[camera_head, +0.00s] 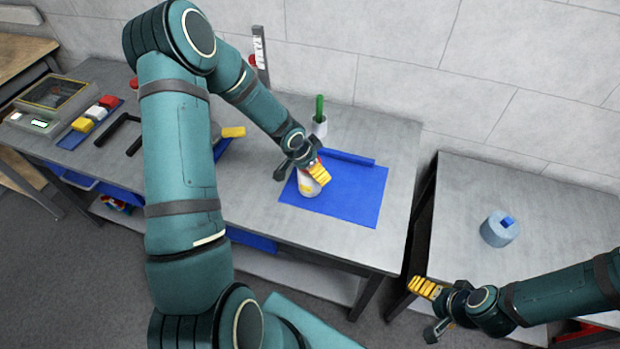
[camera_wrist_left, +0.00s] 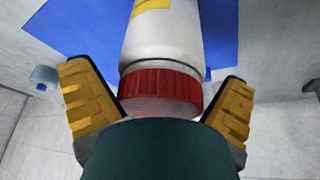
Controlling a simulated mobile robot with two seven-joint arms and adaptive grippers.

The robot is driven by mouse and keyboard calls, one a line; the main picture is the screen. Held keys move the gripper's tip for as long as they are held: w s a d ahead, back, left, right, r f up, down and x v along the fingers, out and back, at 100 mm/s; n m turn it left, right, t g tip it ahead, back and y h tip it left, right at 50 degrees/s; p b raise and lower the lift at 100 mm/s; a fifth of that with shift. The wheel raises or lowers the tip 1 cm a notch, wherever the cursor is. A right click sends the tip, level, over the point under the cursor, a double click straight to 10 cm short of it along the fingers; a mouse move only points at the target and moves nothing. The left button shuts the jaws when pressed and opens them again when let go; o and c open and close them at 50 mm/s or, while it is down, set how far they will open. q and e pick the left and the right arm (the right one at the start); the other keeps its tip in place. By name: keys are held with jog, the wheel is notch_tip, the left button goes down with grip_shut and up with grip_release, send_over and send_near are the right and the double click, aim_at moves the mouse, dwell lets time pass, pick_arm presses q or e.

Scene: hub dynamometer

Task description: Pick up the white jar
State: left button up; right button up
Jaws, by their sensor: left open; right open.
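The white jar (camera_head: 308,187) with a yellow label stands on the blue mat (camera_head: 355,197) on the workbench. Its red lid (camera_wrist_left: 160,90) shows in the left wrist view, between the two yellow-padded fingers. My left gripper (camera_head: 301,172) is at the jar's top, with its fingers apart on either side, and gaps show between the fingers and the lid. The gripper partly hides the jar in the head view. My right gripper (camera_head: 430,309) is open and empty, in front of the right table and away from the jar.
A white cup with a green stick (camera_head: 319,122) and a blue bar (camera_head: 346,158) are behind the jar. A light blue cylinder (camera_head: 499,229) stands on the right table. A device (camera_head: 50,100) and small colored blocks are at the left. A gap separates the tables.

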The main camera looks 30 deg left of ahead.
pick_arm(q)
jog(key=c, duration=1.2)
jog(key=shift+c, duration=0.2)
